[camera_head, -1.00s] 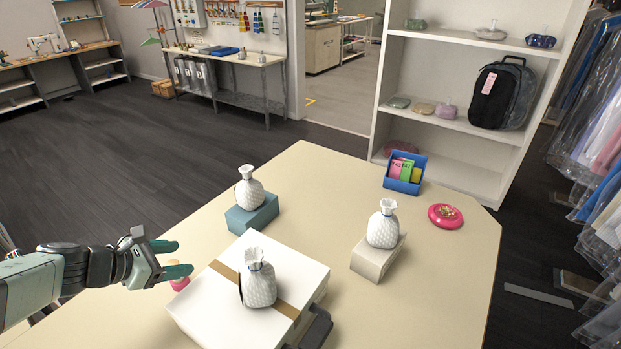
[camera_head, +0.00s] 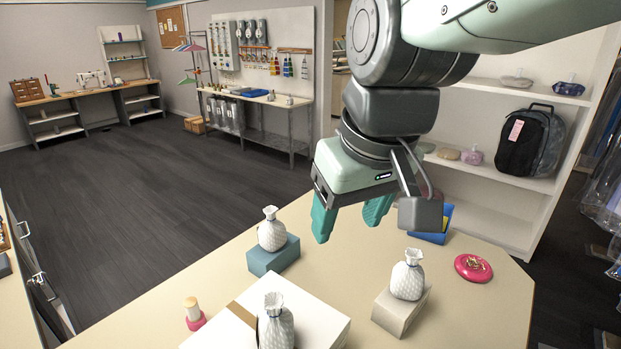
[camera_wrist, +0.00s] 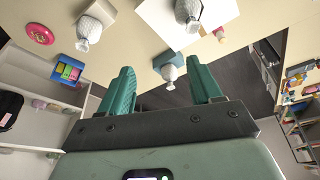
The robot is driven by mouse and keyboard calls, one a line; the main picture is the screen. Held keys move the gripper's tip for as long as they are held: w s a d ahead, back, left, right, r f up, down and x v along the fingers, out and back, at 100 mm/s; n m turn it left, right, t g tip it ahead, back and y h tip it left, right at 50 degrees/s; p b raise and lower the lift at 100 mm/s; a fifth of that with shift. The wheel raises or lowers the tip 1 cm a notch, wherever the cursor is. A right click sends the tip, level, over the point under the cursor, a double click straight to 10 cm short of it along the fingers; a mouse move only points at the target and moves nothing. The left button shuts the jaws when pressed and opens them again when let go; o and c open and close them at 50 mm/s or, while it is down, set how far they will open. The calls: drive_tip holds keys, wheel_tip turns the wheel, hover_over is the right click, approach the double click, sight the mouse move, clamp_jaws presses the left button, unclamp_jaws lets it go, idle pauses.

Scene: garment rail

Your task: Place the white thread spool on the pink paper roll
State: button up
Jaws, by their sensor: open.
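A small whitish cylinder with a tan top, apparently the white thread spool (camera_head: 191,305), stands upright on a round pink piece, apparently the pink paper roll (camera_head: 197,323), on the table's left part. The spool seems to rest on the roll with nothing holding it. The pair also shows small in the wrist view, where I cannot make out the contact. My gripper (camera_head: 348,220) is open, with its two green fingers apart and nothing between them. It hangs high over the back of the table, well to the right of the pair, and also shows in the wrist view (camera_wrist: 163,88).
A white box (camera_head: 325,312) with a brown band lies right of the spool. A red disc (camera_head: 473,267) and a blue card holder (camera_head: 433,238) lie farther right.

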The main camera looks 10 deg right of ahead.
drive_tip(key=s+d+r+m+t+h, duration=0.1)
drive_tip(key=s+d+m+t, duration=0.1)
drive_tip(key=s, duration=0.5)
drive_tip(key=shift+d+r+m, duration=0.3)
drive_tip(key=shift+d+m, duration=0.05)
drive_tip(key=shift+m, duration=0.25)
idle(0.4)
